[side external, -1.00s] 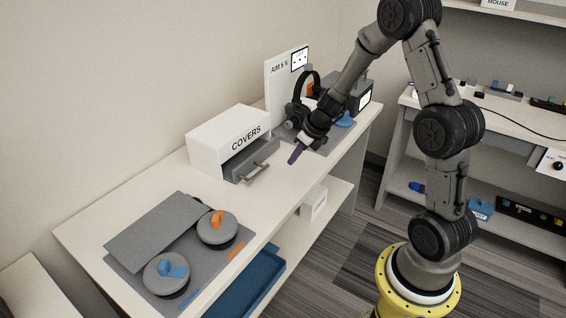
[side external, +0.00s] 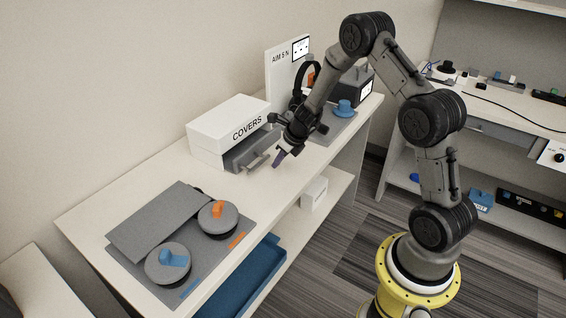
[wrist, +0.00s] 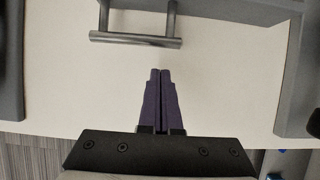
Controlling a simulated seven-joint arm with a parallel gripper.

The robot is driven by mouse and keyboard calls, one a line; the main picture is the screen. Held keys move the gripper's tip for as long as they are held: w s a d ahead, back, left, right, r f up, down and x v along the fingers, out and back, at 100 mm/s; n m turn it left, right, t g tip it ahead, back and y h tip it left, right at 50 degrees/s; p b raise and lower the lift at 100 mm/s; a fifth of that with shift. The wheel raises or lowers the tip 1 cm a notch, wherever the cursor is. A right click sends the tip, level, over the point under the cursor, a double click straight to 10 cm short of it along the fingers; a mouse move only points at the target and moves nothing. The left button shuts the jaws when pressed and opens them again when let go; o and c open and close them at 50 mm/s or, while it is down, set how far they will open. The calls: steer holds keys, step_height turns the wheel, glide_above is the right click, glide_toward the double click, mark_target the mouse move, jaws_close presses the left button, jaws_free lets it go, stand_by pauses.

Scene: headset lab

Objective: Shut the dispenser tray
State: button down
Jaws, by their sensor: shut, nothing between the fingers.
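The dispenser is a white box labelled COVERS (side external: 215,135) on the bench. Its grey tray (side external: 249,150) sticks out of the front, pulled open, with a bar handle (side external: 258,161) on its face. My gripper (side external: 277,162) is just to the right of the handle, low over the bench and apart from it. In the wrist view its purple fingers (wrist: 160,78) are closed together and empty, pointing at the tray handle (wrist: 135,39), with a short gap of bare bench between. The inside of the tray is mostly hidden.
A grey mat (side external: 150,278) with two round lidded pieces, one with an orange grip (side external: 217,213) and one with a blue grip (side external: 167,262), lies at the front left. A headset on a stand (side external: 303,95) is behind my gripper. A blue bin (side external: 243,285) sits on the lower shelf.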

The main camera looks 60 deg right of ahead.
steer(key=shift+w+r, duration=0.2)
steer(key=shift+w, duration=0.75)
steer(key=shift+w, duration=2.05)
